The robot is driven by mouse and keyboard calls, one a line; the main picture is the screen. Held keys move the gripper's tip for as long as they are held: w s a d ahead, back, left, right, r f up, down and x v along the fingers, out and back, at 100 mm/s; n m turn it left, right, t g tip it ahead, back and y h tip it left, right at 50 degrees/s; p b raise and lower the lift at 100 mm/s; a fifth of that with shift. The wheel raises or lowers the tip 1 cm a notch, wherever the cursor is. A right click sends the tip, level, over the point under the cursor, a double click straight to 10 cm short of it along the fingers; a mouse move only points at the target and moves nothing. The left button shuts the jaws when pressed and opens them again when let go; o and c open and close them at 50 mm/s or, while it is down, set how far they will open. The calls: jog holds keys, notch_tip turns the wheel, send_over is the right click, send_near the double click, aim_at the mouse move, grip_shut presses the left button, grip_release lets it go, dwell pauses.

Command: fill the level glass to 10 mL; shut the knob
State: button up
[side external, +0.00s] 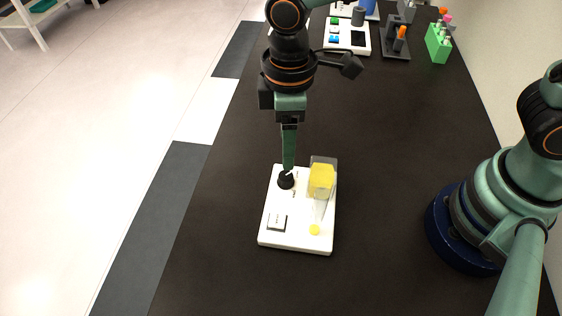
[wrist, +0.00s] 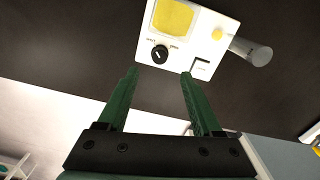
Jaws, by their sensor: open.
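A white device (side external: 265,238) lies on the dark bench. Its black round knob (side external: 286,181) carries a white pointer line, which also shows in the wrist view (wrist: 159,54). A yellow-filled clear tank (side external: 321,178) stands beside the knob. A pale clear tube (side external: 320,211), apparently the level glass, stands in front of the tank with a yellow spot at its foot; it also shows in the wrist view (wrist: 250,51). Its scale and level are unreadable. My gripper (wrist: 160,73) is open, pointing down just above the knob (side external: 288,168), the knob between and beyond the fingertips. I cannot tell whether they touch.
A flat button or switch (side external: 277,222) sits on the device's front left. A white instrument (side external: 347,38), a dark rack (side external: 395,45) and a green rack (side external: 438,43) stand at the back. The bench around the device is clear.

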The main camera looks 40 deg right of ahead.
aim_at(287, 175)
notch_tip(287, 175, down, 8)
jog(key=shift+f, duration=0.25)
grip_shut()
